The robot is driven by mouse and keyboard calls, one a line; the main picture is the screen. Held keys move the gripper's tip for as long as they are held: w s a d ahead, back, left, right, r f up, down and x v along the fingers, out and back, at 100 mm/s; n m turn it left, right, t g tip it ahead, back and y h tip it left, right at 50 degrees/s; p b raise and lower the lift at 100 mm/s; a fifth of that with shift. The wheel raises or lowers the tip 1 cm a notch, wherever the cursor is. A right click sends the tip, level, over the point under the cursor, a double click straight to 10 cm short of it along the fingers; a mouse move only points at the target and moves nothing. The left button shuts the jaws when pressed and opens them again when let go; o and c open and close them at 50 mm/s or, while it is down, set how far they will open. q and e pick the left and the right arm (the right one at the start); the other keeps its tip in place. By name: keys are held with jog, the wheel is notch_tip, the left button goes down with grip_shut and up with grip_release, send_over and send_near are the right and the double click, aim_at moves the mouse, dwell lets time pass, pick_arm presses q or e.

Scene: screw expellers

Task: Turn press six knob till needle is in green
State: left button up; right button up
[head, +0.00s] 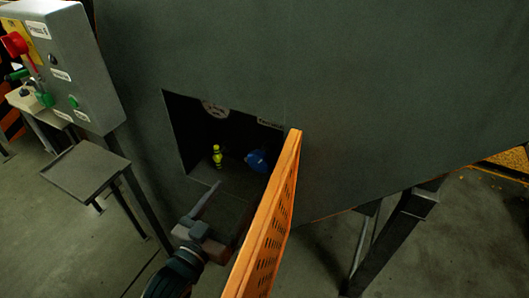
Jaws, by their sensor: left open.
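The press six body is the large dark grey housing (350,90). A square opening in it holds a blue round part (257,160), possibly the knob, and a yellow-green banded part (217,155). A pale round dial (215,107) shows at the top of the opening, partly cut off by its upper edge; its needle and green zone cannot be made out. My left gripper (230,203) is open and empty, just in front of and below the opening, apart from the blue part. One finger shows clearly; the other is dark and hard to see. My right gripper is not in view.
An orange perforated door (268,225) stands open at the opening's right side, close beside my left gripper. A grey control box (65,65) labelled Press 6, with a red handle (14,44), stands at left. Below it is a small grey shelf (85,170).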

aim_at(265, 153)
pick_arm(q)
jog(key=shift+w, duration=0.15)
jog(key=p+x, duration=0.4)
jog(key=x, duration=1.3)
jog(key=c, duration=1)
jog(key=shift+p, duration=0.3)
jog(key=shift+c, duration=0.2)
